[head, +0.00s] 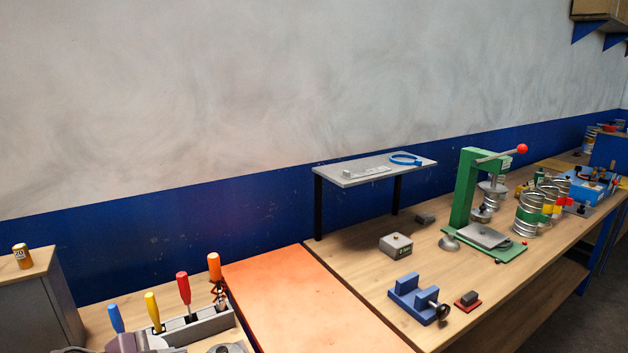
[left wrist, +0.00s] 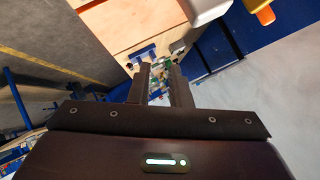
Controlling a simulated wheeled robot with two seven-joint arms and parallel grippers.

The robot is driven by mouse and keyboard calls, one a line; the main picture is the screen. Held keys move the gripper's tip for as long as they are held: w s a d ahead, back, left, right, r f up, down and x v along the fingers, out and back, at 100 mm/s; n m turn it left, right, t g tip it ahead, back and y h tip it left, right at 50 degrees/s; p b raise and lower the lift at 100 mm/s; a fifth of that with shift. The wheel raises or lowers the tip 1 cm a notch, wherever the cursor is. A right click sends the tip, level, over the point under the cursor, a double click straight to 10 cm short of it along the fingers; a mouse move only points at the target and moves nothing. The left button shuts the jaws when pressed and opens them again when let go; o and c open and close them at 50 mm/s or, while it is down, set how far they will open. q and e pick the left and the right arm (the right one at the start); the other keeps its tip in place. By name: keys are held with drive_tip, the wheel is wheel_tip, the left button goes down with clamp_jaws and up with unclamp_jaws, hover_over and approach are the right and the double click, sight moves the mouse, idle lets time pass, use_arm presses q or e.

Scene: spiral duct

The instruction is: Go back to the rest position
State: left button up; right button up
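My left gripper (left wrist: 160,88) shows in the left wrist view with its two dark fingers apart. Nothing is between them but the distant bench. In the head view, a purplish-grey part that looks like my left wrist shows at the bottom left edge, in front of the tool holder; its fingertips cannot be made out there. My right gripper is not in view.
A grey holder (head: 205,325) carries screwdrivers with coloured handles. An orange mat (head: 300,300) is bare. A grey cabinet (head: 30,300) stands left.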

use_arm(q)
drive_tip(key=s+d+f+n+g+y, duration=0.3)
drive_tip(key=s+f+n, duration=0.35)
drive_tip(key=s, duration=0.25)
drive_tip(key=s+d+f+n+g+y, duration=0.2)
drive_tip(key=s+f+n+g+y, duration=0.1)
drive_tip(key=s+f+n, duration=0.5)
wheel_tip(320, 180, down, 34)
drive_tip(key=s+f+m+g+b, duration=0.1)
drive_tip(key=s+m+b, duration=0.1)
drive_tip(key=b, duration=0.4)
drive_tip(key=s+a+f+b, duration=0.2)
drive_tip(key=s+f, duration=0.8)
drive_tip(key=f, duration=0.1)
drive_tip(key=s+a+f+g+b, duration=0.1)
drive_tip(key=s+a+f+b, duration=0.1)
drive_tip(key=s+f, duration=0.7)
wheel_tip(320, 180, down, 2)
drive_tip(key=shift+s, duration=0.4)
